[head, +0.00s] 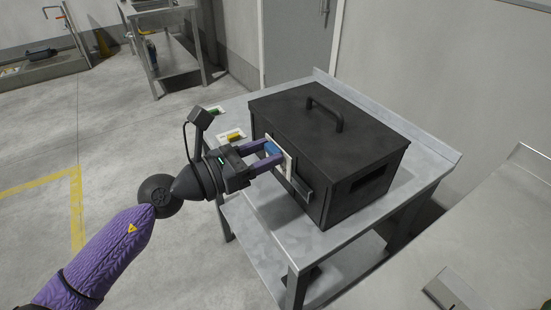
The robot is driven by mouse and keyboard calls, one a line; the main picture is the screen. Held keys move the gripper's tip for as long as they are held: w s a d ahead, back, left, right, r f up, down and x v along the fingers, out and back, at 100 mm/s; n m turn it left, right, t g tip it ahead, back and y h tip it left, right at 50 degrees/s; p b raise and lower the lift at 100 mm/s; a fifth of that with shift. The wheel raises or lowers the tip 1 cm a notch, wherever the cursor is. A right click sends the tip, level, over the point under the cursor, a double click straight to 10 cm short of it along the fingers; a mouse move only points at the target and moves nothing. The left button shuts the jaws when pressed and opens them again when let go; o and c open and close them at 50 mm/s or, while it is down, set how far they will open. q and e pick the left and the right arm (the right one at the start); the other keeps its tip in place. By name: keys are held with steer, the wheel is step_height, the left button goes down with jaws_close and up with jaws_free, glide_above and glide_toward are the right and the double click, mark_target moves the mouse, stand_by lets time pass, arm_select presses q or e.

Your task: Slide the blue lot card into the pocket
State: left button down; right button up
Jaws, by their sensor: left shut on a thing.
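My left gripper (274,153) comes in from the left with its purple fingers shut on the blue lot card (272,147). The card shows a blue patch and a pale part between the fingertips, close to the front face of a dark lidded box (330,120). A small metal pocket (303,189) sits low on that face, just right of and below the card. Whether the card touches the pocket or box is not clear, as the fingers hide part of it. My right gripper is not in view.
The box stands on a grey metal table (262,235) with a raised back edge. A yellow-marked card (235,137) and a green-marked card (213,111) lie at its left end. A pale surface (470,250) is at the right. Open floor lies left.

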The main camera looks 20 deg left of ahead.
mark_target(300, 165)
arm_select(q)
steer(key=shift+w+d+f, duration=0.15)
steer(key=shift+w+f, duration=0.05)
steer(key=shift+w, duration=0.1)
steer(key=shift+w+d+f, duration=0.3)
steer(key=shift+w+d, duration=0.1)
steer(key=shift+w, duration=0.1)
steer(key=f+b, duration=0.1)
steer(key=w+d+f+b, duration=0.1)
steer(key=f, duration=0.1)
steer(key=w+f+b, duration=0.1)
steer(key=b, duration=0.1)
steer(key=shift+d+f, duration=0.25)
steer(key=shift+d, duration=0.15)
steer(key=shift+f, duration=0.2)
steer(key=shift+f+b, duration=0.25)
steer(key=shift+b, duration=0.05)
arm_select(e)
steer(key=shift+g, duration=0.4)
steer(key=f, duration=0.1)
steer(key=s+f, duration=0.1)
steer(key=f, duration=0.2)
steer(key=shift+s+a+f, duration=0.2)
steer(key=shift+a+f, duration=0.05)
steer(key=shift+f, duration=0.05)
